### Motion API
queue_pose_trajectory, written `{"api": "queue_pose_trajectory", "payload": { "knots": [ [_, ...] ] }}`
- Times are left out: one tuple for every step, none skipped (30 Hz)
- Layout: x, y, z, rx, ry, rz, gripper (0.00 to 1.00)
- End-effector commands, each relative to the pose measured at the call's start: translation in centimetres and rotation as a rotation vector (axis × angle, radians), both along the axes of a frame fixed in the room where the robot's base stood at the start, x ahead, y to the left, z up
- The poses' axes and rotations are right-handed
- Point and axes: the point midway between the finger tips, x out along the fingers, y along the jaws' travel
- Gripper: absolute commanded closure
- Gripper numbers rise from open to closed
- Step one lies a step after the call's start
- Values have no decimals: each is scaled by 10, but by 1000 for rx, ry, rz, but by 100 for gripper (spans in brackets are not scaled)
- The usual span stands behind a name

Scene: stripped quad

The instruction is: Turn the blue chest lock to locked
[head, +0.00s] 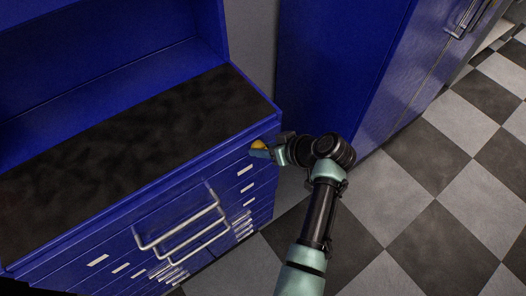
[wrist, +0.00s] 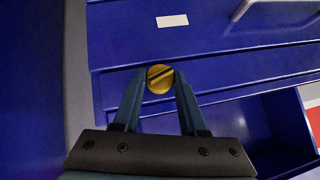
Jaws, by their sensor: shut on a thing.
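The blue chest (head: 165,222) stands on the left in the head view, with a dark top and several drawers with metal handles. Its lock is a round yellow knob (wrist: 159,78) with a dark slot, on the chest's front near the right end. The lock also shows in the head view (head: 258,144), partly covered by my gripper (head: 262,151). In the wrist view my gripper (wrist: 159,82) has one finger on each side of the knob and is shut on it. The slot runs diagonally, rising to the right. No lock markings are readable.
A tall blue cabinet (head: 335,65) with metal handles stands to the right of the chest, with a narrow gap between. In the wrist view an open drawer (wrist: 255,125) shows at lower right. Checkered floor (head: 420,200) is clear at right.

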Motion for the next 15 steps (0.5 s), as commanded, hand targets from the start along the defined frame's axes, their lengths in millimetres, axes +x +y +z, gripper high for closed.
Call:
{"api": "queue_pose_trajectory", "payload": {
  "knots": [
    [2,-1,-3,33,21,-1,100],
    [2,-2,-3,52,35,-1,100],
    [2,-2,-3,78,53,-1,100],
    [2,-2,-3,96,66,-1,100],
    [2,-2,-4,114,81,-1,100],
    [3,-2,-4,135,95,-1,100],
    [2,-2,-4,151,106,-1,100],
    [2,-2,-4,165,118,-1,100],
    [3,-3,-4,183,130,-1,100],
    [2,-3,-4,195,140,0,100],
    [2,-3,-4,207,149,-1,100],
    [2,-3,-4,220,159,-2,100],
    [3,-3,-4,230,166,-1,100],
    [3,-3,-3,238,172,0,100],
    [2,-3,-3,249,180,0,100]
  ]
}}
